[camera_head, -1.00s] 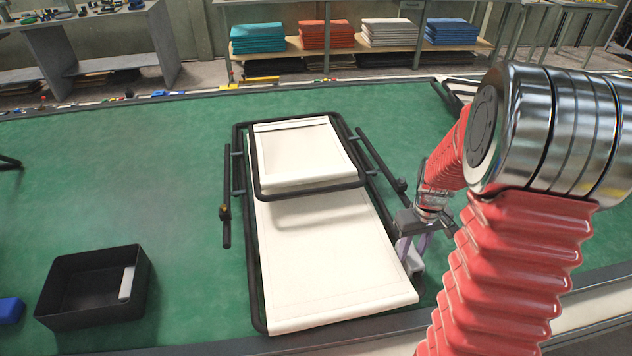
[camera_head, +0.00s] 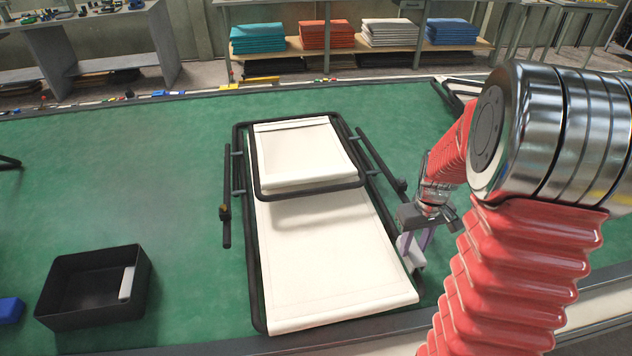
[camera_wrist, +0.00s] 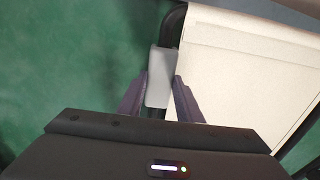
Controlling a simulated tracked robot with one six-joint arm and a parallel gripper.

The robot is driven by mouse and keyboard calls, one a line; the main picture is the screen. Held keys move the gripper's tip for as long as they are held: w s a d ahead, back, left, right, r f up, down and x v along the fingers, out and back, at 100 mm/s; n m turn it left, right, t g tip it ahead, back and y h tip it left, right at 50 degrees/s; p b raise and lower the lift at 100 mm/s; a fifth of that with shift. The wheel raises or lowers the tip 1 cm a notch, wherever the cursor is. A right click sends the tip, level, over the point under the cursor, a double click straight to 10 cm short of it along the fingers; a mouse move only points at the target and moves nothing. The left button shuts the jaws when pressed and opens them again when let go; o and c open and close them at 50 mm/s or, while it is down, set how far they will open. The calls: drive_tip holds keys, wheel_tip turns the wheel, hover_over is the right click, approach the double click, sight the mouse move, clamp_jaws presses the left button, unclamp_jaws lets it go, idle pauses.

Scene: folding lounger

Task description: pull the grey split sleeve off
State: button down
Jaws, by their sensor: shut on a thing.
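The grey split sleeve (camera_wrist: 161,77) is a pale block between my gripper's two purple fingers in the wrist view. My gripper (camera_wrist: 161,95) is shut on it. The dark frame tube (camera_wrist: 173,28) of the lounger shows beyond the sleeve and just below it, in line with it. I cannot tell whether the sleeve still wraps the tube. In the head view the sleeve (camera_head: 416,259) is partly hidden by my gripper (camera_head: 422,244), at the right front side of the cream lounger (camera_head: 330,260).
A black bin (camera_head: 62,311) stands at the left front with a pale grey piece (camera_head: 127,283) inside. A blue block (camera_head: 10,310) is at the left edge. Folded cloth stacks (camera_head: 327,35) lie on a back shelf. The green mat (camera_head: 150,180) is clear left of the lounger.

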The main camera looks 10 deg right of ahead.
sight(413, 248)
drive_tip(key=shift+r, duration=0.6)
drive_tip(key=shift+r, duration=0.35)
drive_tip(key=shift+r, duration=0.7)
drive_tip(key=shift+r, duration=0.25)
wheel_tip(413, 248, up, 6)
idle(0.8)
idle(0.5)
